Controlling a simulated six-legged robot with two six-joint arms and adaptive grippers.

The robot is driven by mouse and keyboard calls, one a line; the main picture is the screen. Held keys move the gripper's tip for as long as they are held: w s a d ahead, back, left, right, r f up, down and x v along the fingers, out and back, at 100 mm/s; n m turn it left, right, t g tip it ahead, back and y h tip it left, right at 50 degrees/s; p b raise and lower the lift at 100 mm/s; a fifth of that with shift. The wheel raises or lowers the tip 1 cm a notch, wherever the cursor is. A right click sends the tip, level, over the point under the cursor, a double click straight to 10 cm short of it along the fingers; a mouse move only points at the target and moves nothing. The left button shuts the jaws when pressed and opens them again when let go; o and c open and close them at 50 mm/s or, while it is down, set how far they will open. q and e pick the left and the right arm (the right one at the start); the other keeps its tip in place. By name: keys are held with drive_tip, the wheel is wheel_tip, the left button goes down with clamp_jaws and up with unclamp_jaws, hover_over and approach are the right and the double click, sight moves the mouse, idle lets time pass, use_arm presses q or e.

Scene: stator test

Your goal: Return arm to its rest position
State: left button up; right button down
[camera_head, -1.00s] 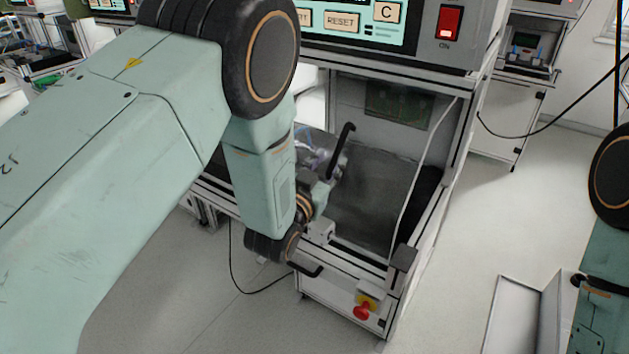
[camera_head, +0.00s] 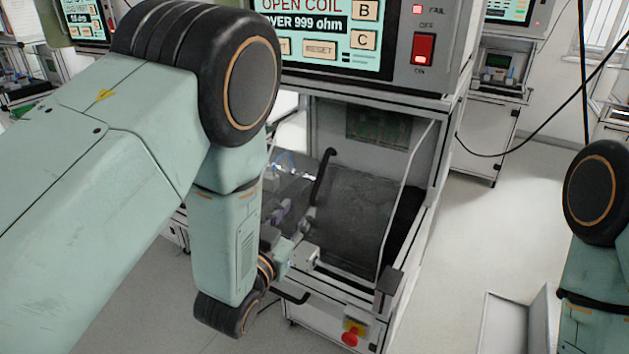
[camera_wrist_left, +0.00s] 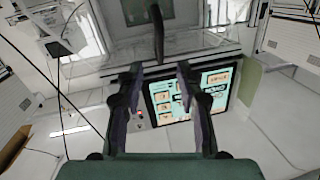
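My left arm (camera_head: 120,170) reaches in from the left of the head view and bends down beside the test station. My left gripper (camera_head: 293,228) is partly hidden behind the wrist, close to the station's black handle (camera_head: 322,178). In the left wrist view the two dark fingers of the left gripper (camera_wrist_left: 158,85) stand apart with nothing between their tips. The black handle (camera_wrist_left: 158,30) shows beyond them, apart from the fingertips. My right arm (camera_head: 598,210) shows at the right edge; its gripper is out of view.
The tester screen (camera_head: 325,30) reads OPEN COIL, with a red switch (camera_head: 423,48) beside it. A red stop button (camera_head: 349,338) sits at the lower front. Cables hang at right. A pale tray-like box (camera_head: 505,325) stands on the floor, with clear floor around it.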

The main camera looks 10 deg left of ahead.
use_arm(q)
drive_tip(key=s+a+f+n+g+y+b, duration=0.1)
drive_tip(key=s+a+f+g+y+b, duration=0.15)
drive_tip(key=s+f+g, duration=0.55)
drive_tip(key=s+a+f+n+g+y+b, duration=0.1)
drive_tip(key=s+a+f, duration=0.35)
drive_tip(key=f, duration=0.85)
drive_tip(key=s+a+f+n+g+b, duration=0.1)
drive_tip(key=s+f+g+b, duration=0.3)
drive_tip(key=s+f, duration=0.4)
drive_tip(key=s+a+f+n+g+b, duration=0.1)
drive_tip(key=s+f+g+b, duration=0.3)
drive_tip(key=s+f, duration=0.5)
drive_tip(key=s+b, duration=0.2)
drive_tip(key=s, duration=0.6)
drive_tip(key=shift+a+f, duration=0.15)
drive_tip(key=shift+f, duration=0.05)
drive_tip(key=shift+w, duration=0.1)
